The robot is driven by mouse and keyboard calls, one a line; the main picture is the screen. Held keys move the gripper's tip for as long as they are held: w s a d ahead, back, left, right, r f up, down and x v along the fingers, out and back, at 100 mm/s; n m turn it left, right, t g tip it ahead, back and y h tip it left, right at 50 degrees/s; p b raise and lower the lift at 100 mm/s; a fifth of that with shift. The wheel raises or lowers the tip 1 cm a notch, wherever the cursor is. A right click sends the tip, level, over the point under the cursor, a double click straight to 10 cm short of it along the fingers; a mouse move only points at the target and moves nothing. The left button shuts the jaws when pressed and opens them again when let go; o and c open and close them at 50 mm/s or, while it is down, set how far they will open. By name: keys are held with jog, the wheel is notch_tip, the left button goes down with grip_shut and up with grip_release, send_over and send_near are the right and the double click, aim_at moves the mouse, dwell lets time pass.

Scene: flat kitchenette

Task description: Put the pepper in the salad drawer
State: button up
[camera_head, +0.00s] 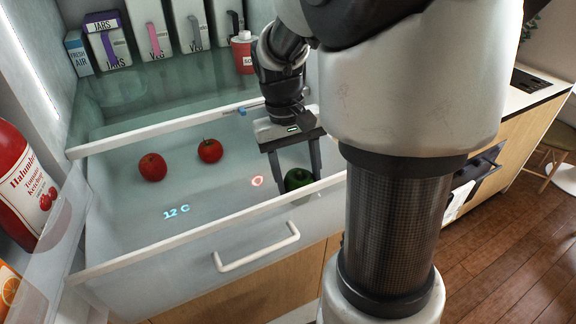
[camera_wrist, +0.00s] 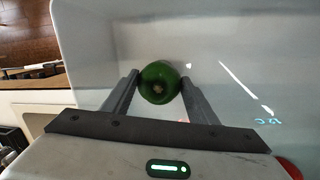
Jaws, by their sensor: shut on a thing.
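The green pepper (camera_head: 298,180) is between the two fingers of my gripper (camera_head: 296,172), low inside the front right part of the open salad drawer (camera_head: 125,240). In the wrist view the pepper (camera_wrist: 159,83) shows stem towards the camera, with a finger of my gripper (camera_wrist: 158,88) against each side. My gripper is shut on it and points down. The drawer is pulled out, with pale translucent walls and a white handle (camera_head: 257,248). I cannot tell whether the pepper touches the drawer floor.
Two red tomatoes (camera_head: 152,167) (camera_head: 210,150) lie in the drawer's left and back part. Cartons (camera_head: 106,40) and a red sauce bottle (camera_head: 243,52) stand on the shelf behind. The drawer's front left floor is clear.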

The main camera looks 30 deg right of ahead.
aim_at(289, 175)
jog(key=o, duration=1)
jog(key=shift+f, duration=0.1)
jog(key=shift+o, duration=0.2)
notch_tip(289, 175, up, 12)
jog(key=w+a+p, duration=0.1)
jog(key=shift+w+a, duration=0.25)
